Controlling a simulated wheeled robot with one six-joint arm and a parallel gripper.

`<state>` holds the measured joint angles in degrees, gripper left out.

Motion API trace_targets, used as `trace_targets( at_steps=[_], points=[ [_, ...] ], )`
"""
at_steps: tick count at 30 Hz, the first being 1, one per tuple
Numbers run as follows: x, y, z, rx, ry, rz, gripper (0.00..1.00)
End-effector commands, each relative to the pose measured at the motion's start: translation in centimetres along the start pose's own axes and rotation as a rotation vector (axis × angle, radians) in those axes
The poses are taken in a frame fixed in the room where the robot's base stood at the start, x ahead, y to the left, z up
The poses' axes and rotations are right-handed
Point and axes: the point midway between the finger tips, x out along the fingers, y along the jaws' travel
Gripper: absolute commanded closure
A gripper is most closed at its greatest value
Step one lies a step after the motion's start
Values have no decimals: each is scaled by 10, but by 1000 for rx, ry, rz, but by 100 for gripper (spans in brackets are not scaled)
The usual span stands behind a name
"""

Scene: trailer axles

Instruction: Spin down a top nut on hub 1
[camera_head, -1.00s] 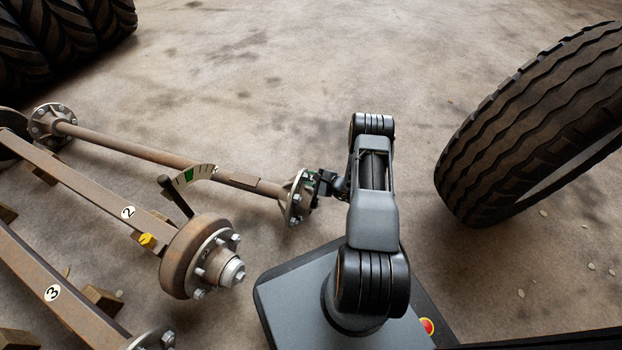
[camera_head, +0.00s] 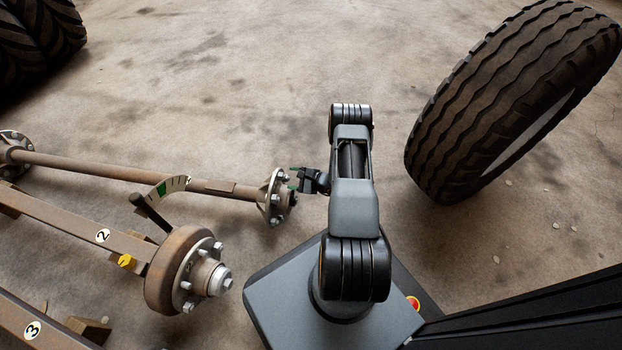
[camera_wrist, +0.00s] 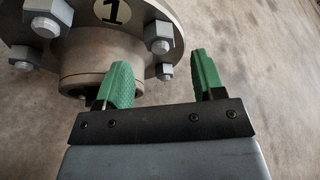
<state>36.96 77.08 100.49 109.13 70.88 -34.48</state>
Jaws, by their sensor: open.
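Hub 1 (camera_head: 268,197) is the grey flanged hub at the right end of the rusty far axle in the head view. In the wrist view its flange carries a round label "1" (camera_wrist: 113,11) and several nuts. One silvery hex nut (camera_wrist: 158,38) is at the flange's right edge, and a smaller nut (camera_wrist: 165,72) shows just below it, between the fingers in the picture. My gripper (camera_wrist: 160,60) is open with green fingertips. In the head view my gripper (camera_head: 294,178) is close to the hub's right side. I cannot tell whether the fingers straddle a nut.
A second hub (camera_head: 187,270) with studs and nuts stands nearer, on the beam marked 2 (camera_head: 75,225). A beam marked 3 (camera_head: 15,318) lies at lower left. A large tyre (camera_head: 490,100) stands at right. The floor behind hub 1 is clear.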

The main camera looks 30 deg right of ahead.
Motion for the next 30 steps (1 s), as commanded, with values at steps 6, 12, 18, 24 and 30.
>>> trace_targets(
  at_steps=[6,12,18,24,30],
  points=[
    [-49,-3,2,2,4,-5,37],
    [-81,-2,2,2,2,-3,37],
    [-98,-1,1,0,1,-2,37],
    [-103,0,0,-1,1,-1,37],
    [-104,-16,21,-30,-20,32,37]
  ],
)
